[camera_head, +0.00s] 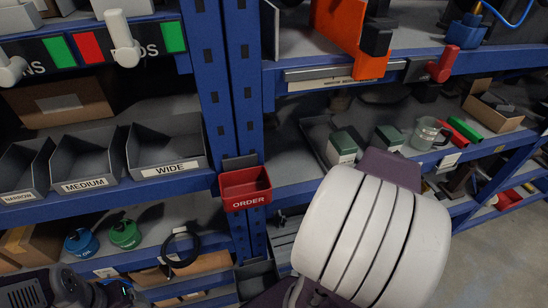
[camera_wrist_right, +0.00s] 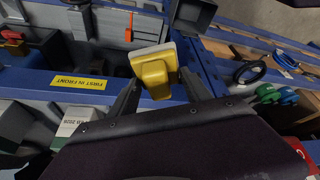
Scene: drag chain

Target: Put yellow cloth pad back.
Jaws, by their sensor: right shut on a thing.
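The yellow cloth pad (camera_wrist_right: 154,74), a yellow block-like piece with a pale grey edge along its top, shows only in the right wrist view. My right gripper (camera_wrist_right: 158,88) is shut on it, with one black finger at each side. The pad is held above the shelving and partly covers a blue upright. In the head view my white right arm hides this gripper and the pad. Part of what looks like my left arm shows at the lower left of the head view, but its fingers are not clear.
Blue shelving fills the head view. A red ORDER bin (camera_head: 246,188) hangs on the central upright. Grey bins marked MEDIUM (camera_head: 86,162) and WIDE (camera_head: 168,148) stand at left. Green-white boxes (camera_head: 343,147) and a glass jug (camera_head: 426,134) stand on the right shelf.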

